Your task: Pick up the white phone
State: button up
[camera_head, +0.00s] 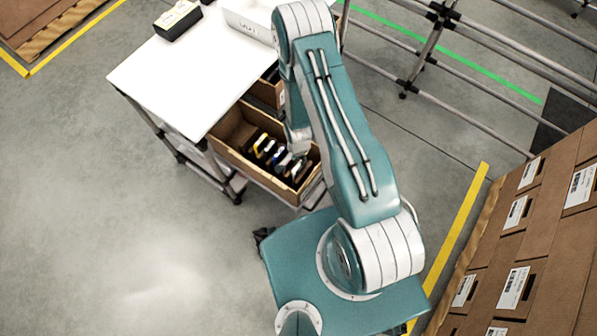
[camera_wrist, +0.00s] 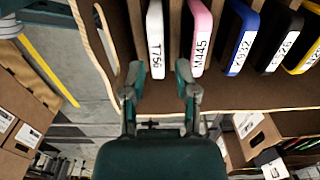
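In the wrist view the white phone (camera_wrist: 155,38) stands on edge in a brown carton (camera_wrist: 109,30), with a label reading about T756. My gripper (camera_wrist: 158,72) is open. Its two fingertips are apart, one on each side of the white phone's near end in the picture, with gaps visible and no grip on it. The right fingertip appears between the white phone and the pink phone (camera_wrist: 200,30). In the head view the tilted carton (camera_head: 230,156) holds several phones; my arm partly covers it, and I cannot single out the white phone there.
A blue phone (camera_wrist: 240,35), a black phone (camera_wrist: 279,40) and a yellow phone (camera_wrist: 308,45) stand farther right in the row. The carton's left wall is close to my left finger. A white tabletop (camera_head: 190,75) lies above the carton; stacked boxes (camera_head: 530,235) stand right.

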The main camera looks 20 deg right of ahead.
aim_at(299, 164)
jog(key=f, duration=0.4)
jog(key=shift+s+f, duration=0.1)
jog(key=shift+s, duration=0.1)
grip_shut()
